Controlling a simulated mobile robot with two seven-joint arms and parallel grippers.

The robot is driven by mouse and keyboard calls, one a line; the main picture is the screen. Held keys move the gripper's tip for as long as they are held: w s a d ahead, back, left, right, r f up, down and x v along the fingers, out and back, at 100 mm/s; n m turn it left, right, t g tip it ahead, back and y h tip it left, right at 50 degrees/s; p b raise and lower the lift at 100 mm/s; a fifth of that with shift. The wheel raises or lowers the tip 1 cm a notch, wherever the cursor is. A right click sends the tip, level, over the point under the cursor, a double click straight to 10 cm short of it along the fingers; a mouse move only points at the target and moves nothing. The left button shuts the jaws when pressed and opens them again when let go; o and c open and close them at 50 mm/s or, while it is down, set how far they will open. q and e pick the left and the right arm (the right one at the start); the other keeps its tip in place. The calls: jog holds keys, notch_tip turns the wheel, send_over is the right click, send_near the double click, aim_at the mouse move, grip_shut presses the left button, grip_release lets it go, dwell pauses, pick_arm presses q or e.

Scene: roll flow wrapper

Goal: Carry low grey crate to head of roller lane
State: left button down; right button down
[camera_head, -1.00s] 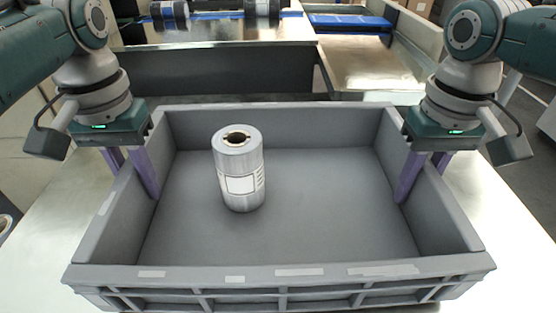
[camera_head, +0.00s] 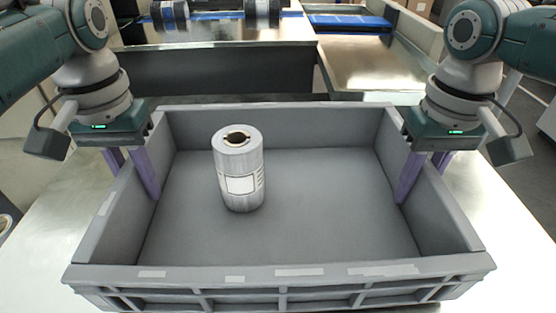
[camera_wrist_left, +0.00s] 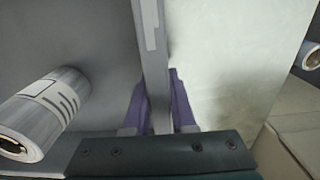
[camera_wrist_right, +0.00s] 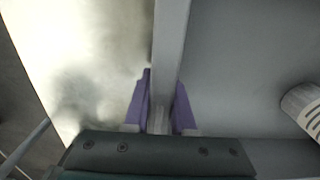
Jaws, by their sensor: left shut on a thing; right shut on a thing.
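The low grey crate (camera_head: 280,271) fills the middle of the head view, with its long ribbed side nearest me. One silver roll (camera_head: 239,172) with a white label stands upright inside it, left of centre. My left gripper (camera_head: 134,172) is shut on the crate's left wall, one purple finger inside and one outside. My right gripper (camera_head: 422,176) is shut on the right wall in the same way. The left wrist view shows the wall (camera_wrist_left: 153,60) between the fingers, and the right wrist view shows the other wall (camera_wrist_right: 170,50). I cannot tell whether the crate touches the surface below.
A pale, shiny tabletop (camera_head: 50,240) lies under and around the crate. Behind it stands a metal machine (camera_head: 220,70) with a blue belt (camera_head: 350,21) and dark-banded rolls (camera_head: 262,12). Another roll (camera_wrist_left: 311,57) lies outside the crate, beyond its left side.

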aim_at(129, 163)
pick_arm(q)
jog(key=shift+r, duration=0.15)
pick_arm(e)
jog(key=shift+r, duration=0.15)
